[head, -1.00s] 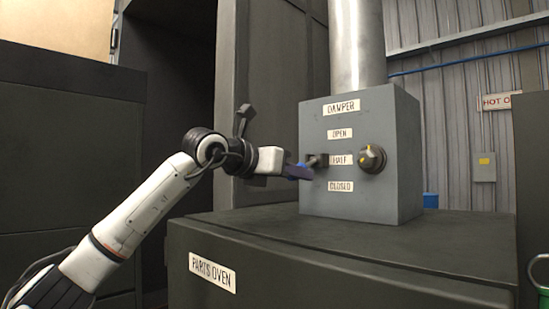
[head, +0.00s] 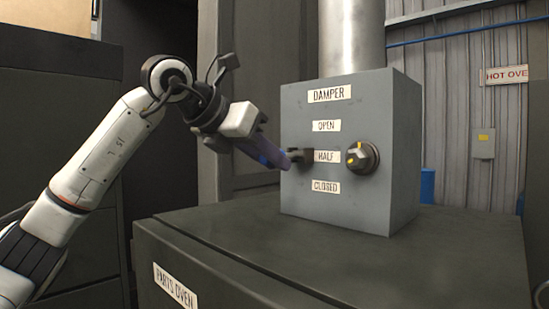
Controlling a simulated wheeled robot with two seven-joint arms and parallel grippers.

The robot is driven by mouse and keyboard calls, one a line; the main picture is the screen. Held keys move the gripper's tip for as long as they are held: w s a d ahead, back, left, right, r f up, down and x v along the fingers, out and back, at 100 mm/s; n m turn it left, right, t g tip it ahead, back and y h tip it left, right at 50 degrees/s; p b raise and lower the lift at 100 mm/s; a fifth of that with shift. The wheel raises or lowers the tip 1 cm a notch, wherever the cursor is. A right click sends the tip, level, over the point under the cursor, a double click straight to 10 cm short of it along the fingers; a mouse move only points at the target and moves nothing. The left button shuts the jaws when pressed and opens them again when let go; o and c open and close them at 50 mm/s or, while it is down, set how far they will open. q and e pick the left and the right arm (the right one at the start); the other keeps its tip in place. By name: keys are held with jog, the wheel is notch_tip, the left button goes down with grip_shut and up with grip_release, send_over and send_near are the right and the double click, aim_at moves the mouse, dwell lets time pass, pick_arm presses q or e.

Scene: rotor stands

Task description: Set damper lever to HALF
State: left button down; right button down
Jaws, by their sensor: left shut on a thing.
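The grey damper box (head: 348,205) stands on the parts oven. Its face carries the labels OPEN (head: 326,125), HALF (head: 327,156) and CLOSED (head: 326,187) from top to bottom. A dark lever end (head: 301,155) sticks out just left of the HALF label, level with it. A round dark knob with yellow marks (head: 362,157) is right of the labels. My left gripper (head: 287,160) comes in from the left, sloping down, its blue-purple fingers shut on the lever end. The fingertips hide part of the lever. My right gripper is out of view.
The dark parts oven (head: 450,255) fills the lower right, its top mostly clear around the box. A metal pipe (head: 351,40) rises from the box. Dark cabinets stand at the left. A blue object (head: 427,185) shows behind the box.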

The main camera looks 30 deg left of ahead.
pick_arm(q)
jog(key=c, duration=1.6)
grip_release()
jog(key=b+v, duration=0.1)
jog(key=v, duration=0.9)
jog(key=shift+s+r, duration=0.1)
jog(key=shift+s, duration=0.05)
